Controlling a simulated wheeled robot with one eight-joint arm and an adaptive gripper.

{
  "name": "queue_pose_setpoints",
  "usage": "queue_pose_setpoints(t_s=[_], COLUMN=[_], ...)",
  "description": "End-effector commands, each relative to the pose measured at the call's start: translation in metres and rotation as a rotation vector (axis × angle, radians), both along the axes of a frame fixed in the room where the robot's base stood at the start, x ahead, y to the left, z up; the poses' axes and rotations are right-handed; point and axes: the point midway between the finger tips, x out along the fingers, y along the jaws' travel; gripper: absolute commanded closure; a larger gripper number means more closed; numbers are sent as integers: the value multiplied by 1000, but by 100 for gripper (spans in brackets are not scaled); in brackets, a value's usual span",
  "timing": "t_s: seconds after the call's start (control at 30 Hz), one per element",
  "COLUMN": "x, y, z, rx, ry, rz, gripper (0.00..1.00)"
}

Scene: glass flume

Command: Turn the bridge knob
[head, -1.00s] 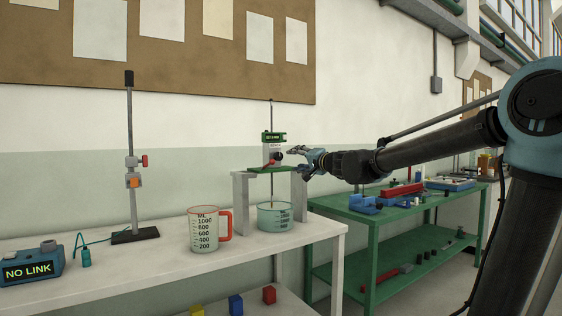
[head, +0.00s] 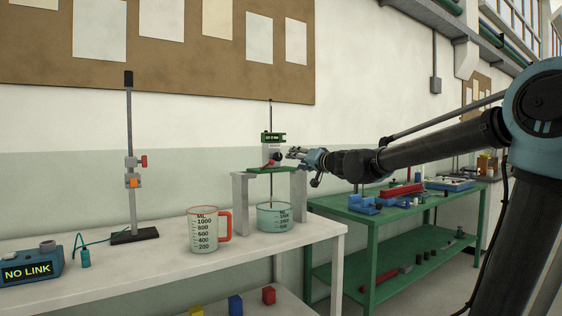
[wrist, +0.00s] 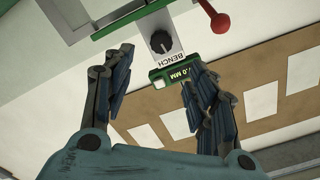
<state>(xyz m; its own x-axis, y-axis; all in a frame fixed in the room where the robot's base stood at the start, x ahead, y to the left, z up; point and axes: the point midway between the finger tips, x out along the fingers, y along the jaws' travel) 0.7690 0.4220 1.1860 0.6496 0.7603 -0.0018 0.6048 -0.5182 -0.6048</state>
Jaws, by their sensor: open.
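The bridge knob (wrist: 160,42) is black and round with a pale pointer line, on a grey panel labelled BENCH in the wrist view. It shows small and dark in the head view (head: 278,157), on the bridge unit's face. The unit has a green display (wrist: 178,75) reading in MM, partly cut off by a finger. My gripper (wrist: 155,75) is open and empty, its fingers spread on either side of the panel in the picture. In the head view my gripper (head: 291,153) is just right of the unit. The knob looks apart from the fingers.
A red ball-ended lever (wrist: 218,22) sticks out beside the knob. The unit stands on a grey bridge (head: 241,200) over a clear beaker (head: 275,217). A red-rimmed jug (head: 203,232) and a stand (head: 130,160) are to the left. A green bench (head: 345,213) is behind.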

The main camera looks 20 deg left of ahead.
Motion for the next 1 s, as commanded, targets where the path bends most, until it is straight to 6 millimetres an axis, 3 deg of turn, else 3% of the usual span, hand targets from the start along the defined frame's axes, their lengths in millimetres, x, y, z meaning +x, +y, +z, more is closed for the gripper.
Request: queue_pose_setpoints(t_s=[0.7,1.0], x=[62,81], y=[74,95], z=[-1,-1], rx=[0,0], ry=[1,1], rz=[1,1], gripper=[48,48])
